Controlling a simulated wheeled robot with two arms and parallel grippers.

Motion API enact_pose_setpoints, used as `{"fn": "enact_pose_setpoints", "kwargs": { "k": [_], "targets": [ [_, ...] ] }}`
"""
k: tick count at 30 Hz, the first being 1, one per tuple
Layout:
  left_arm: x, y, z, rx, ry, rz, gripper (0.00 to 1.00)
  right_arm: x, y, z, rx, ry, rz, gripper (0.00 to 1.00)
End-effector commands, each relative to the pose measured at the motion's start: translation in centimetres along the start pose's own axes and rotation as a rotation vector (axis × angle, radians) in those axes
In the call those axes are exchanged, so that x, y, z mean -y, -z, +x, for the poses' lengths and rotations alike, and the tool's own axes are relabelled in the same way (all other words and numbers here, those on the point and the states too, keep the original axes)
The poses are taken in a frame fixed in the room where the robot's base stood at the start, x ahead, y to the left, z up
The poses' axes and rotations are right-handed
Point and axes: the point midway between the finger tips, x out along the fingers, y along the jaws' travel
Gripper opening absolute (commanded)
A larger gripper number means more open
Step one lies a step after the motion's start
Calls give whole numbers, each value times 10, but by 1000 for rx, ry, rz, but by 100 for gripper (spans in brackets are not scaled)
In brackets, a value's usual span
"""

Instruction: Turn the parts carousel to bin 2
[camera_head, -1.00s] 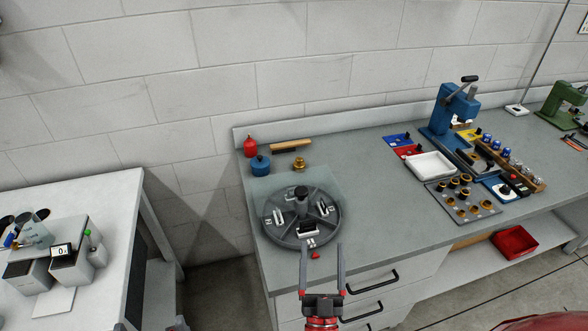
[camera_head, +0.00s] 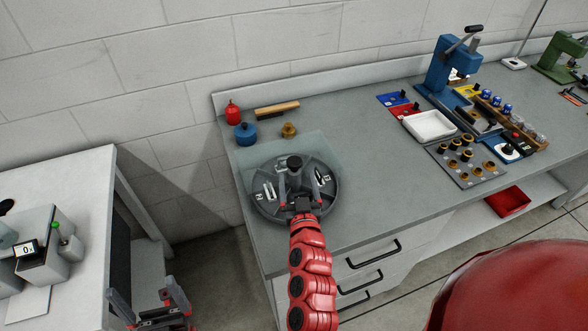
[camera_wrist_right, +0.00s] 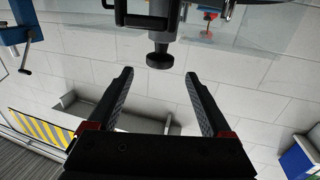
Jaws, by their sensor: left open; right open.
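The parts carousel (camera_head: 262,207) is a dark grey round tray with walled bins, on the left part of the grey bench. A grey post with a black knob (camera_head: 294,162) stands at its centre. White labels show in the bins, too small to read surely. My right gripper (camera_head: 298,177) is over the carousel's near half, open, its fingers either side of the post's line. In the right wrist view, the black knob (camera_wrist_right: 160,58) lies beyond the open, empty fingertips, apart from them. My left gripper (camera_head: 149,297) is open and empty at the lower left, away from the bench.
A red bottle (camera_head: 233,113), blue pot (camera_head: 245,134), brass part (camera_head: 289,130) and wooden-handled brush (camera_head: 277,111) stand behind the carousel. A white tray (camera_head: 429,126) and blue press (camera_head: 447,70) are further right. A white table (camera_head: 75,185) stands left, across a gap.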

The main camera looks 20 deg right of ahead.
Motion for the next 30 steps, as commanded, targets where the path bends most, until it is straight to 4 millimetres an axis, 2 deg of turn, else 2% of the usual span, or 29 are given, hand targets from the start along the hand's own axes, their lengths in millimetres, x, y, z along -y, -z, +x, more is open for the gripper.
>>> {"fn": "enact_pose_setpoints", "kwargs": {
  "k": [1, 9, 15, 22, 23, 30],
  "targets": [
    [0, -2, -11, 0, 0, 0, 100, -2, -2, 12, -8, -5, 1, 84],
    [-1, -4, -25, 0, 0, 0, 100, -1, -1, 56, -2, -2, 0, 84],
    [-1, -5, -27, 0, 0, 0, 100, 0, 1, 68, -1, 0, 0, 84],
    [-1, -4, -27, 0, 0, 0, 100, 0, 1, 69, 0, 1, -1, 84],
    [-1, -4, -27, 0, 0, 0, 100, 0, 1, 69, 0, 1, -1, 82],
    [-1, -4, -27, 0, 0, 0, 100, 0, 1, 69, -1, 1, -1, 38]
  ]
}}
